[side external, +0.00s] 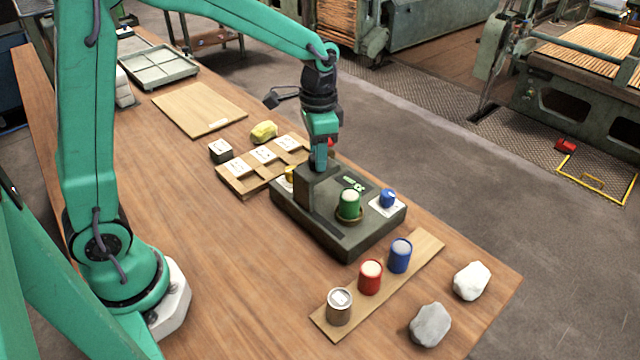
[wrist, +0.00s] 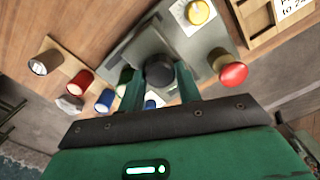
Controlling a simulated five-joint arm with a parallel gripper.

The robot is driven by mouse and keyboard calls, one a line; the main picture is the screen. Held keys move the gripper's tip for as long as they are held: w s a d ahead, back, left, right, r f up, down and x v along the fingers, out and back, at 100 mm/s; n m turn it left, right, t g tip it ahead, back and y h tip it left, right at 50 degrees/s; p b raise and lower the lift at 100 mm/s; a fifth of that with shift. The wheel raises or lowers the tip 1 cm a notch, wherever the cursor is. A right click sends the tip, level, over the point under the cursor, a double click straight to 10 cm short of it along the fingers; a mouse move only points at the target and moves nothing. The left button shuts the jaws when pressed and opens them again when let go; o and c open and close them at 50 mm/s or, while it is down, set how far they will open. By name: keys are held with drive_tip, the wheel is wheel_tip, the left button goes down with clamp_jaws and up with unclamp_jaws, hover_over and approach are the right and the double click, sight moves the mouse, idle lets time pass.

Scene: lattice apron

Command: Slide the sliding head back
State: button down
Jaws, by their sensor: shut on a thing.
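The dark grey sliding head (side external: 318,193) stands as an upright block on the low grey-green machine (side external: 345,245). My gripper (side external: 319,165) is over its top. In the wrist view, my gripper (wrist: 160,82) has its two green fingers shut on a round black knob (wrist: 160,70) on the head. The fingers hide the knob in the side view. On the machine, a green can (side external: 349,204) stands to the right of the head, and a blue piece (side external: 387,198) sits on a white plate. A yellow piece (side external: 290,174) shows partly behind the head.
A plank (side external: 322,323) at the front bears a grey-brown can (side external: 339,308), a red can (side external: 370,277) and a blue can (side external: 400,256). Two rocks (side external: 472,281) lie beyond it. A wooden card tray (side external: 238,190) lies behind the machine.

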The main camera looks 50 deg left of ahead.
drive_tip(key=shift+w+a, duration=0.1)
drive_tip(key=shift+a, duration=0.2)
drive_tip(key=c, duration=1)
unclamp_jaws()
drive_tip(key=shift+o, duration=0.2)
drive_tip(key=shift+r, duration=0.15)
drive_tip(key=shift+r, duration=3.8)
drive_tip(key=shift+r, duration=0.1)
drive_tip(key=shift+s+a+r, duration=0.1)
drive_tip(key=shift+s+r, duration=0.25)
drive_tip(key=shift+s, duration=0.25)
drive_tip(key=s+a+r+n+t, duration=0.1)
drive_tip(key=s+n+t, duration=0.4)
drive_tip(key=s, duration=1.2)
drive_tip(key=shift+a+r+t, duration=0.25)
drive_tip(key=shift+a+t, duration=0.05)
drive_tip(key=shift+a, duration=0.3)
